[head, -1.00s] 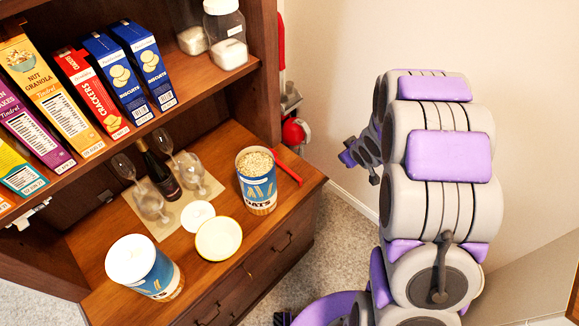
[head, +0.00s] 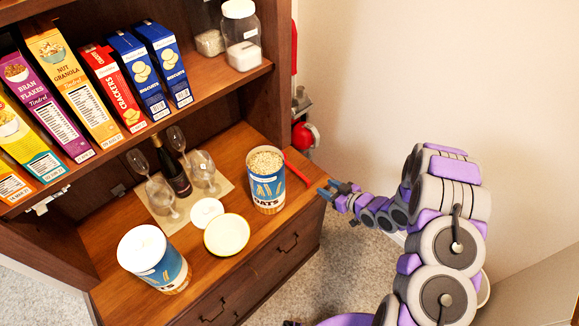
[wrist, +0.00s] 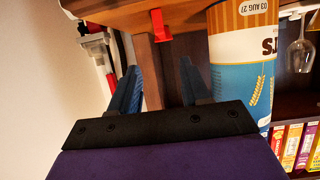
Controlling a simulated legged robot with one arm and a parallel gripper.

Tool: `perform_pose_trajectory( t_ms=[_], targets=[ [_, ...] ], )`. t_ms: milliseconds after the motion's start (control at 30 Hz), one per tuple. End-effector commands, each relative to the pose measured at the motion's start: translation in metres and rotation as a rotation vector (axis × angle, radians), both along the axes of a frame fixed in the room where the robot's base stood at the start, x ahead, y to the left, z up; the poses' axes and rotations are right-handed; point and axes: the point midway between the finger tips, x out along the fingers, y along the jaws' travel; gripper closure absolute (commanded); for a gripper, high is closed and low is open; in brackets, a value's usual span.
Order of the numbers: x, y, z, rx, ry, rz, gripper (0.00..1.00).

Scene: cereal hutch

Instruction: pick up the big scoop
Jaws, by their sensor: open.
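A red handle (head: 297,172), which looks like the scoop's, lies on the wooden counter just right of the open oats canister (head: 267,190). The rest of the scoop cannot be made out. In the wrist view the red handle (wrist: 160,25) sticks out past the counter edge, beyond my fingers. My gripper (head: 327,190) is right of the handle, off the counter's right side, open and empty. In the wrist view my gripper (wrist: 157,68) shows two blue fingers apart, with nothing between them touching either. The canister (wrist: 238,75) is right of the fingers there.
Another canister (head: 152,256), a pale bowl (head: 227,235), a white lid (head: 206,212), several glasses and a dark bottle (head: 176,176) stand on the counter. Cereal boxes and jars fill the shelf above. A red object (head: 305,136) is beside the hutch. Floor right of the hutch is free.

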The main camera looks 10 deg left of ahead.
Motion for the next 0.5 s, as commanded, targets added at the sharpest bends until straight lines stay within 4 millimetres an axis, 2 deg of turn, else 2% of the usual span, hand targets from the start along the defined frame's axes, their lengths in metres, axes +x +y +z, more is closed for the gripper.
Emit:
perform_pose_trajectory(
  t_ms=[33,300,500],
  targets=[
    [0.005,0.009,-0.006,0.001,0.0,0.005,0.53],
    [0.036,0.046,-0.027,-0.002,0.001,0.004,0.53],
    [0.054,0.066,-0.037,0.0,0.0,0.001,0.53]
  ],
)
